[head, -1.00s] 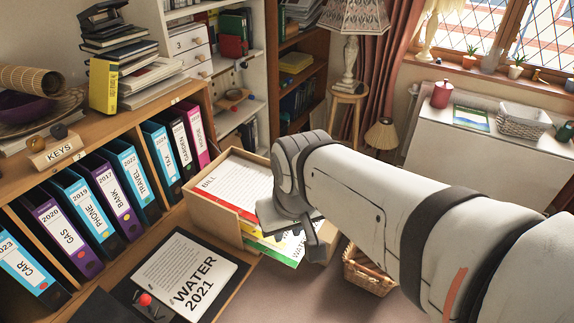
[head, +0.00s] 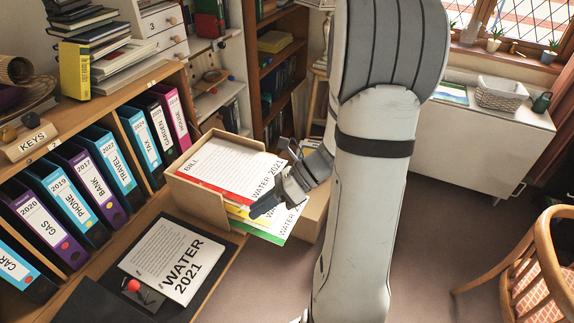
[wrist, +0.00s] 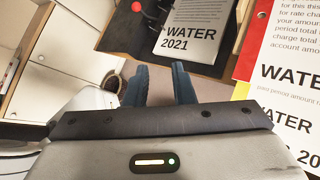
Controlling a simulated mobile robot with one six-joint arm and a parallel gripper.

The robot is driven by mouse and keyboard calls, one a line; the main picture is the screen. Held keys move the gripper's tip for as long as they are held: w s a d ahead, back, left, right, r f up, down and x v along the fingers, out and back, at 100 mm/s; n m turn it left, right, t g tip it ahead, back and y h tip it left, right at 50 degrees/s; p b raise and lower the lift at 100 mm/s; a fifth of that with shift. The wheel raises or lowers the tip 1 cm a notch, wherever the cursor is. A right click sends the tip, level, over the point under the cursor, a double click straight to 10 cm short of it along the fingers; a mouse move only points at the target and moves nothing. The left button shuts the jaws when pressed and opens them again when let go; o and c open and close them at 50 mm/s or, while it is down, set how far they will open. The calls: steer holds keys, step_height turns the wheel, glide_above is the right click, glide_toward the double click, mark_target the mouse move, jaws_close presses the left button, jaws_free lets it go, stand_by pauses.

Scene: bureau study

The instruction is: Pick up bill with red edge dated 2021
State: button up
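The bill with the red edge (head: 225,172) lies on top of the papers in the open cardboard box (head: 205,201). It reads "BILL" and "WATER 2021" in the head view. In the wrist view this bill (wrist: 287,45) shows at the upper right, with its year cut off. Yellow-edged (head: 241,211) and green-edged (head: 272,235) papers stick out below it. My gripper (head: 265,205) is by the box's right front side, near the papers' lower edges. In the wrist view its two fingers (wrist: 160,80) are apart with nothing between them. I cannot tell whether it touches the papers.
An open black binder (head: 222,250) with a "WATER 2021" sheet (head: 172,262) lies left of the box on the wooden surface. A row of labelled binders (head: 100,180) stands behind it. A wooden chair (head: 535,265) is at the right. Carpet (head: 430,250) is clear between.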

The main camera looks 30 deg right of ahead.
steer(key=w+d+f+m+t+h, duration=0.1)
steer(key=w+d+f+m+t, duration=0.25)
steer(key=d+m+t, duration=0.6)
steer(key=w+d+f+m+t, duration=0.4)
steer(key=d+m, duration=0.3)
steer(key=m, duration=0.5)
steer(key=shift+g, duration=0.25)
steer(key=x, duration=0.4)
steer(key=a+f+x, duration=0.1)
steer(key=x, duration=0.1)
steer(key=shift+a+b, duration=0.15)
steer(key=shift+b, duration=0.2)
steer(key=shift+x, duration=0.8)
steer(key=shift+f, duration=0.15)
steer(key=shift+c, duration=0.5)
jaws_close()
steer(key=shift+r+p, duration=0.25)
steer(key=shift+p, duration=0.35)
